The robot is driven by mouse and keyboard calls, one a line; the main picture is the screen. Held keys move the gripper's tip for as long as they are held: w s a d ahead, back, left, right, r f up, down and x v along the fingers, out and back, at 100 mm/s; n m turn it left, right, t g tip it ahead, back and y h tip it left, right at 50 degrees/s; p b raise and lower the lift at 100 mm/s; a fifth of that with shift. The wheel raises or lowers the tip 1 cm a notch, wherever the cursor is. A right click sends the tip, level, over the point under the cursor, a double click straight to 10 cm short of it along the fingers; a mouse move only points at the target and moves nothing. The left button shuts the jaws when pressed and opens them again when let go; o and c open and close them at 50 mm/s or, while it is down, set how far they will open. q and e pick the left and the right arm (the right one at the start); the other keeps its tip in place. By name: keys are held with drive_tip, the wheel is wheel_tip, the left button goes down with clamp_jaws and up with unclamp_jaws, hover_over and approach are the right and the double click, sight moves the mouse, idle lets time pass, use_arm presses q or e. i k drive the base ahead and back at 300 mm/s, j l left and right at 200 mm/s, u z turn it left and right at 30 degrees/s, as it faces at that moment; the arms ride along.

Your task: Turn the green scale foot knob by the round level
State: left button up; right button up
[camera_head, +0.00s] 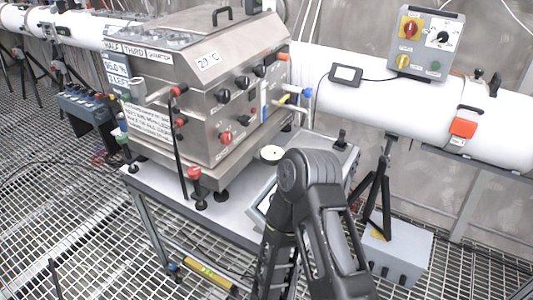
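A grey sloped device (257,203) with a dark-edged panel stands on the table beside the big steel machine, partly covered by a black arm of mine. A small pale round disc (271,153) with a dark centre lies at its back; I cannot tell whether it is the round level. No green scale foot knob can be made out; the front and right of the device are hidden behind the arm. The black arm comes up from the bottom edge, bends at a rounded joint and goes down again. Neither gripper shows, so what they hold cannot be seen.
The steel machine (204,110) with several knobs fills the table's left part. A red-topped post (194,176) stands at the front edge. White pipe (375,105), a tripod (378,190) and a grey box (405,250) are right.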

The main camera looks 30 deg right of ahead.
sight(122, 139)
drive_tip(key=z, duration=0.65)
drive_tip(key=j+z, duration=1.25)
drive_tip(key=k+j, duration=0.15)
drive_tip(key=j, duration=0.25)
drive_tip(key=k+j+z, duration=0.1)
drive_tip(key=j, duration=0.3)
drive_tip(key=k+j, duration=0.2)
drive_tip(key=j, duration=0.2)
